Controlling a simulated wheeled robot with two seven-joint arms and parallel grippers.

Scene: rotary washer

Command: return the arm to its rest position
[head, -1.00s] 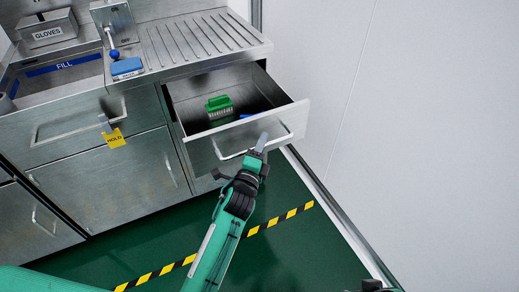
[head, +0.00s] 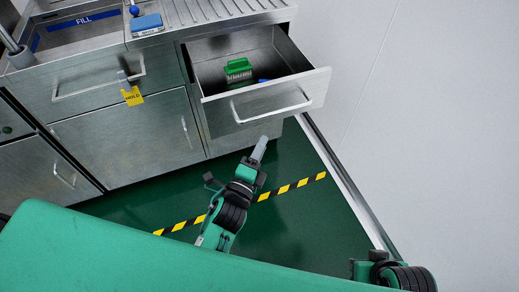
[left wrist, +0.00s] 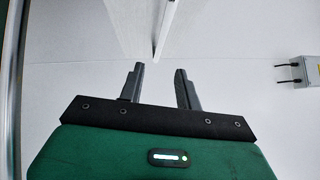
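My left gripper (head: 260,148) is in front of and below the open drawer (head: 268,103) in the head view, apart from its bar handle (head: 273,107). In the left wrist view the two fingers of my left gripper (left wrist: 160,86) stand apart with nothing between them. The drawer is pulled out and holds a green brush (head: 238,68) and a blue item (head: 264,80), mostly hidden by the drawer front. Part of my right arm shows at the bottom right of the head view; its gripper does not show.
A steel counter (head: 215,17) has a sink marked FILL and a blue sponge-like block (head: 147,23). A yellow HOLD tag (head: 133,96) hangs on the left drawer's handle. A white wall (head: 430,120) stands at the right. The green floor with a striped line (head: 292,187) is clear.

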